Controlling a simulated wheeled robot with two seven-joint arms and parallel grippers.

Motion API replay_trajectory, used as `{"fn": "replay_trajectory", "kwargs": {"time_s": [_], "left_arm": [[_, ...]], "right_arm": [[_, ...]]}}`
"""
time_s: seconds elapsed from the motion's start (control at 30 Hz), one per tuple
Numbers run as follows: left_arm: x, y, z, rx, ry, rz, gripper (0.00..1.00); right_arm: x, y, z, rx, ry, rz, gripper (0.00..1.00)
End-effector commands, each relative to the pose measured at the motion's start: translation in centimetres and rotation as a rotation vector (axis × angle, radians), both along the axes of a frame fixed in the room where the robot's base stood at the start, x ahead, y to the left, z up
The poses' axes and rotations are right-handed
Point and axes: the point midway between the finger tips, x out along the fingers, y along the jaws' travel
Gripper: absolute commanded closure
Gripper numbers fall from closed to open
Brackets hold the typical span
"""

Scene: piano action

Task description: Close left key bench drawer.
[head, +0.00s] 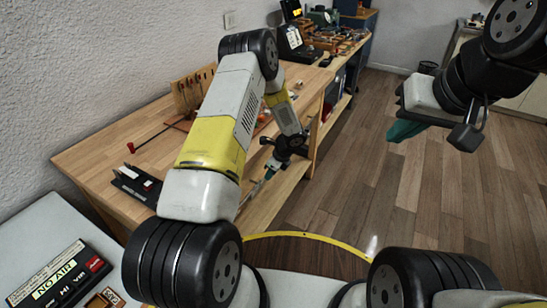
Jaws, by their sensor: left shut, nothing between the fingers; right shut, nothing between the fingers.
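The wooden workbench (95,155) runs along the left wall and away from me. I cannot make out the left key bench drawer or how far it stands open; my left arm covers much of the bench front. My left gripper (262,181) is shut and empty, low by the front of the bench, below the top's edge. Whether it touches anything there is unclear.
A tool rack (190,92) and a black tray (137,184) are on the bench top. A grey surface at the lower left holds a dark "NO AIR" box (60,277). Wooden floor (350,195) is clear right of the bench.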

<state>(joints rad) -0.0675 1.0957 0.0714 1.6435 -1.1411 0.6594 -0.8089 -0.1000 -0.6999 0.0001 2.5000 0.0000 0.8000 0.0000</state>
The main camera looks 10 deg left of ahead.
Motion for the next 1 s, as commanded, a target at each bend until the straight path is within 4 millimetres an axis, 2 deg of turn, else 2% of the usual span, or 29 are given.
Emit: {"fn": "replay_trajectory", "kwargs": {"time_s": [0.07,0.1,0.2,0.4,0.53,0.77,0.87,0.97,1.0], "left_arm": [[-0.3,-1.3,0.0,0.000,0.000,-0.003,1.00],[-0.2,-1.4,1.4,0.000,-0.005,0.000,1.00],[-0.6,-2.3,3.7,0.000,-0.004,-0.001,1.00],[-1.1,-3.6,7.3,0.000,-0.002,-0.001,1.00],[-1.3,-4.1,8.7,0.000,-0.002,0.001,1.00],[-1.5,-4.3,9.8,-0.002,-0.005,0.011,1.00],[-1.6,-3.9,11.9,-0.018,-0.033,0.063,1.00],[-2.3,-3.0,16.1,-0.054,-0.087,0.178,1.00],[-2.8,-2.6,18.1,-0.075,-0.112,0.236,1.00]], "right_arm": [[0.0,0.0,0.0,0.000,0.000,0.000,1.00],[0.0,0.0,0.0,0.000,0.000,0.000,1.00],[0.0,0.0,0.0,0.000,0.000,0.000,1.00],[0.0,0.0,0.0,0.000,0.000,0.000,1.00],[0.0,0.0,0.0,0.000,0.000,0.000,1.00],[0.0,0.0,0.0,0.000,0.000,0.000,1.00],[0.0,0.0,0.0,0.000,0.000,0.000,1.00],[0.0,0.0,0.0,0.000,0.000,0.000,1.00],[0.0,0.0,0.0,0.000,0.000,0.000,1.00]]}}
